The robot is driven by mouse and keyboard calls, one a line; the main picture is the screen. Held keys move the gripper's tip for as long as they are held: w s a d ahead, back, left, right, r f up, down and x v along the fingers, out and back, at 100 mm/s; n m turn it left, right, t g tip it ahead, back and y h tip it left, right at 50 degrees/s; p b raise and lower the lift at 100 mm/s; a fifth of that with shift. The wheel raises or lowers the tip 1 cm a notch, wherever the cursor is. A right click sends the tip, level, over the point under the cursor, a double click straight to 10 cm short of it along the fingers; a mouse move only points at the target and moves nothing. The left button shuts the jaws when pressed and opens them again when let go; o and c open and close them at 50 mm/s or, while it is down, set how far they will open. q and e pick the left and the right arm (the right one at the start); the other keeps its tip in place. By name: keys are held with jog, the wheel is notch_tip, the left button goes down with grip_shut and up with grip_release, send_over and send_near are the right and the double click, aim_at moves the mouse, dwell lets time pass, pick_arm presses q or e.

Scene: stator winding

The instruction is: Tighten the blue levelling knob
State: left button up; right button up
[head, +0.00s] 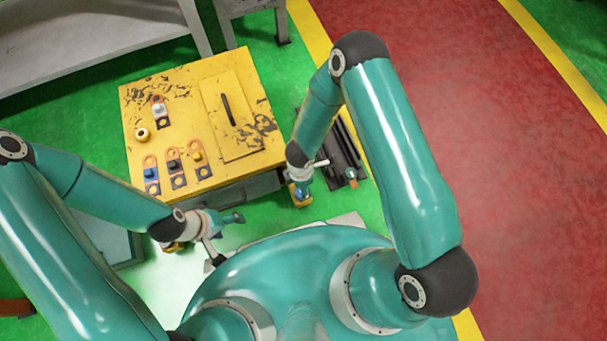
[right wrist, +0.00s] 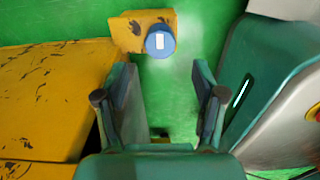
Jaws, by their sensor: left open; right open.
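My left gripper (head: 233,217) is open in front of the bench, away from that block.
Dark rails (head: 346,150) lie right of the bench. Green floor shows around the block.

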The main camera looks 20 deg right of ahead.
notch_tip(320, 180, down, 7)
jog(key=b, duration=0.4)
jog(key=c, duration=1.1)
jog(key=shift+d, duration=0.25)
jog(key=shift+a+r, duration=0.1)
jog(key=shift+a, duration=0.1)
